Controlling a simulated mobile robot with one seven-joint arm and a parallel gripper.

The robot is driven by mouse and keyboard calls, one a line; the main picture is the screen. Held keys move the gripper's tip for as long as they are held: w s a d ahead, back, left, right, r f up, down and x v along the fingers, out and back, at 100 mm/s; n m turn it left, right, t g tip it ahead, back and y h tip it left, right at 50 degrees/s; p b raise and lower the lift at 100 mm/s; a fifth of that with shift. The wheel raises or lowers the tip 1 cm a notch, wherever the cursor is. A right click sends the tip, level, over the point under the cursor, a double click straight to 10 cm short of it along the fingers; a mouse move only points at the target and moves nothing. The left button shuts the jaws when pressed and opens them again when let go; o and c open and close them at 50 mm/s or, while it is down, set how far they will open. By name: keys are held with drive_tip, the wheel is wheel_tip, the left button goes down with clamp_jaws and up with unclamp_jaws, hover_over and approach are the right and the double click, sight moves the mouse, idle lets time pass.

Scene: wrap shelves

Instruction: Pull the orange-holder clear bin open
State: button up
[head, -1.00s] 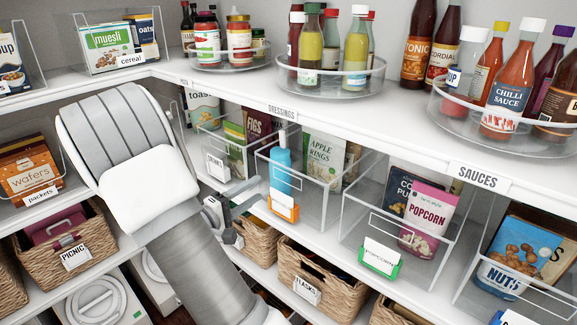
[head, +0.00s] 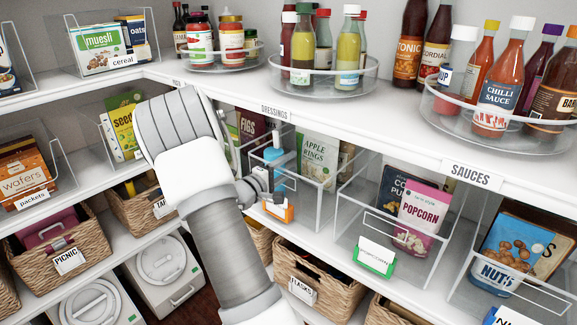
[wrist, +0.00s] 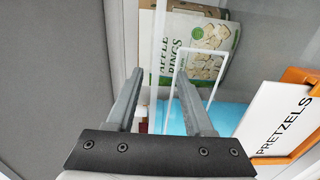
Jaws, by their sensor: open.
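The clear bin (head: 308,203) with the orange label holder (head: 277,212) stands on the middle shelf. My gripper (head: 283,178) is at the bin's front, above the orange holder. In the wrist view the open fingers (wrist: 158,74) point at the bin, with a clear edge and the left side of the white-edged handle opening (wrist: 204,49) between them in the picture. I cannot tell whether they touch it.
A clear bin with a green holder (head: 374,258) stands to the right, holding a popcorn bag (head: 421,216). The upper shelf edge (head: 370,147) runs above the bins. Wicker baskets (head: 318,283) stand below. My arm covers the area left of the bin.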

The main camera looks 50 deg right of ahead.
clamp_jaws()
idle(1.4)
